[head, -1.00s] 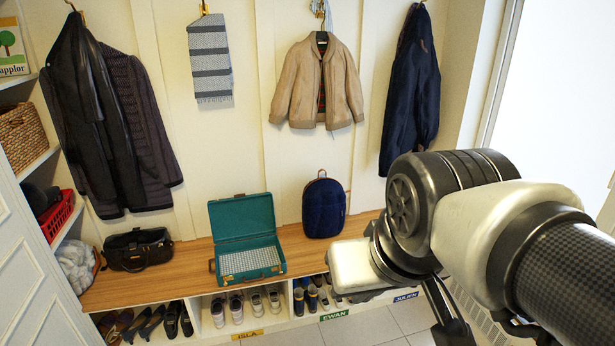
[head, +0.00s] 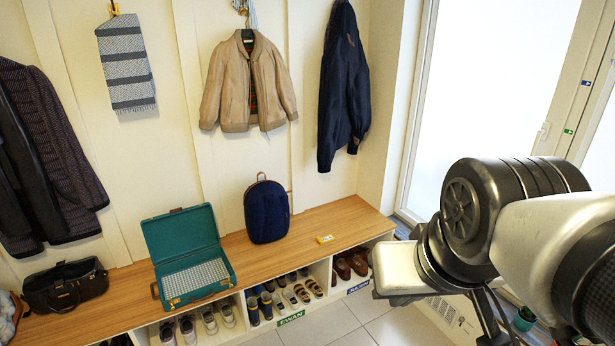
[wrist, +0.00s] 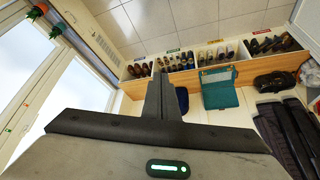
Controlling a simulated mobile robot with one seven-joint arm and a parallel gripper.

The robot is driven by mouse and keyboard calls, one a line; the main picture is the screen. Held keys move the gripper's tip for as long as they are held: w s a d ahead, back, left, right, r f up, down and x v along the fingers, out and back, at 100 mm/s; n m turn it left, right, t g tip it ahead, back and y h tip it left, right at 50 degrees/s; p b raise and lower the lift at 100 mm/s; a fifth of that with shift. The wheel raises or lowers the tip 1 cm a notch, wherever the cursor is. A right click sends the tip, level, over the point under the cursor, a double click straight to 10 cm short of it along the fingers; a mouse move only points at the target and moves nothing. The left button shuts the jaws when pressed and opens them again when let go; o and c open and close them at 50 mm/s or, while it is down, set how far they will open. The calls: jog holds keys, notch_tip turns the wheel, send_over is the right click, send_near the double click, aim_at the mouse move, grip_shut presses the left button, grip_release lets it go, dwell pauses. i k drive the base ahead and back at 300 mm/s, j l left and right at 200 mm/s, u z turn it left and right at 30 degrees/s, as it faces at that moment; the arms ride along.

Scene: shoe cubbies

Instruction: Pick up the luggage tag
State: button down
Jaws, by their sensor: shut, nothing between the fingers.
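A small flat yellow item (head: 325,239), too small to make out clearly but possibly the luggage tag, lies on the wooden bench to the right of the navy backpack in the head view. I cannot pick it out in the wrist view. My gripper (wrist: 165,98) is shut and empty in the wrist view, its dark fingers together in front of the distant bench. In the head view my arm is at the lower right, in front of the bench and well apart from the yellow item; the fingertips cannot be made out there.
The bench (head: 232,249) also holds an open teal suitcase (head: 183,236), the navy backpack (head: 267,211) and a dark bag (head: 65,287). Shoes fill the cubbies below. Coats and a scarf (head: 126,62) hang above. The bench's right end is mostly clear.

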aim_at(326, 238)
jog(key=i+l+u, duration=0.15)
jog(key=i+l, duration=0.2)
jog(key=i, duration=0.35)
jog(key=i+l+u, duration=0.1)
jog(key=i+l, duration=0.3)
jog(key=i, duration=0.3)
jog(key=i+l+u, duration=0.15)
jog(key=i+l, duration=0.3)
jog(key=i, duration=0.25)
jog(key=i+l+u, duration=0.1)
jog(key=i+l, duration=0.45)
jog(key=i, duration=0.1)
